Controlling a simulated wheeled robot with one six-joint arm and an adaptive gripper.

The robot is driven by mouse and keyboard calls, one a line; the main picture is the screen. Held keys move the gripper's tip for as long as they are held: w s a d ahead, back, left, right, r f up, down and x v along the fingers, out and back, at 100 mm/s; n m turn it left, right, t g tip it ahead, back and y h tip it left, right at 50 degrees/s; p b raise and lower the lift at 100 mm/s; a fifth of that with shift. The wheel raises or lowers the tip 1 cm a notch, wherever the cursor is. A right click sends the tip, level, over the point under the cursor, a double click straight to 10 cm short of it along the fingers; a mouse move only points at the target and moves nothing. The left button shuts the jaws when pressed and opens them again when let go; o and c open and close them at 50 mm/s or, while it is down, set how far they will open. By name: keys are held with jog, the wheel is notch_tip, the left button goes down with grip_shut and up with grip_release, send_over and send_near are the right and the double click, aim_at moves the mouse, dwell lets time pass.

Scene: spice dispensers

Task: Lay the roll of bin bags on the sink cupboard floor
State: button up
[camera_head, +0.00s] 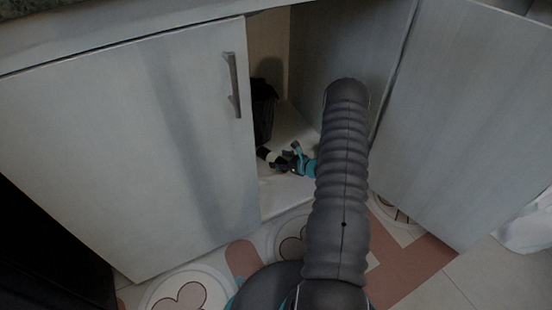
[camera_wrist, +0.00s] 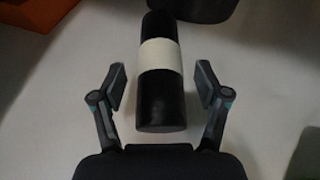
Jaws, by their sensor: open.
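The roll of bin bags (camera_wrist: 161,104) is black with a white band around its middle. In the wrist view it lies on the pale sink cupboard floor (camera_wrist: 255,85), between the spread fingers of my gripper (camera_wrist: 160,92). A gap shows between the roll and each finger. In the head view my gripper (camera_head: 283,160) is inside the open cupboard, low over its floor (camera_head: 288,190).
A black bin (camera_head: 263,110) stands at the back left inside the cupboard. The left door (camera_head: 150,140) is shut, and the right door (camera_head: 465,120) is swung open. In the wrist view an orange object (camera_wrist: 70,14) lies at the top left, and a dark round shape (camera_wrist: 195,8) is beyond the roll.

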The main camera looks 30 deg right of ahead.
jog(key=v, duration=0.9)
jog(key=shift+s+d+p, duration=0.1)
jog(key=shift+s+p, duration=0.1)
jog(key=shift+p, duration=0.15)
